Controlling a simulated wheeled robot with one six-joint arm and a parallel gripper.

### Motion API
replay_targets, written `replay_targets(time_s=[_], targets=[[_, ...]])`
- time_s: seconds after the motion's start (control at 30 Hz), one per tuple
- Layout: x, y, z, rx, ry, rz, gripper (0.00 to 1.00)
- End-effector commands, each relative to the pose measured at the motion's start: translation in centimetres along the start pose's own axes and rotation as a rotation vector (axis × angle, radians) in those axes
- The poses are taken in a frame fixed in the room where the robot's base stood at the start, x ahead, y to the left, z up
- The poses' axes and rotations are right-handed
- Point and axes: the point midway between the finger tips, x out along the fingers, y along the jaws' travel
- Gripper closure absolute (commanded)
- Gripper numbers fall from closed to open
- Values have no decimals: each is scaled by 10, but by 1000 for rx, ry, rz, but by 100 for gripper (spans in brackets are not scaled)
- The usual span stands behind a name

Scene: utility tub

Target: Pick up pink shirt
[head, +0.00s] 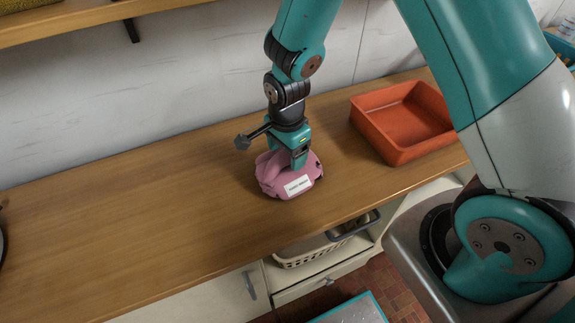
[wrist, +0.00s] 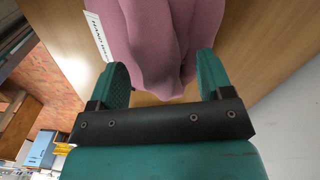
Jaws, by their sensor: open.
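The pink shirt (head: 273,184) lies bunched in a heap on the wooden counter, with a white label on its front. It also fills the top middle of the wrist view (wrist: 165,40). My gripper (head: 297,158) points down right over the shirt. In the wrist view my gripper (wrist: 160,80) is open, with one finger on each side of a fold of the shirt. I cannot tell whether the fingers touch the cloth. Part of the shirt is hidden behind my gripper in the head view.
The wooden counter (head: 120,220) is clear to the left. An orange-red tub (head: 400,145) stands on it to the right of the shirt. A shelf (head: 80,22) runs along the wall above. Below the front edge, a drawer with a pale basket (head: 310,250) stands open.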

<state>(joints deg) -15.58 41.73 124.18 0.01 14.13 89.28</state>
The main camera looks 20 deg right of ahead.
Motion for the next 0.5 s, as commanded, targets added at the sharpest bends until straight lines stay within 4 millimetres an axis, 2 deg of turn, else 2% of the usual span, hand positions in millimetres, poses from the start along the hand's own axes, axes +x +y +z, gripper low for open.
replay_targets(time_s=[0.1,0.3,0.5], targets=[[6,0,0,0,0,0,27],[7,0,0,0,0,-1,29],[7,0,0,0,0,0,75]])
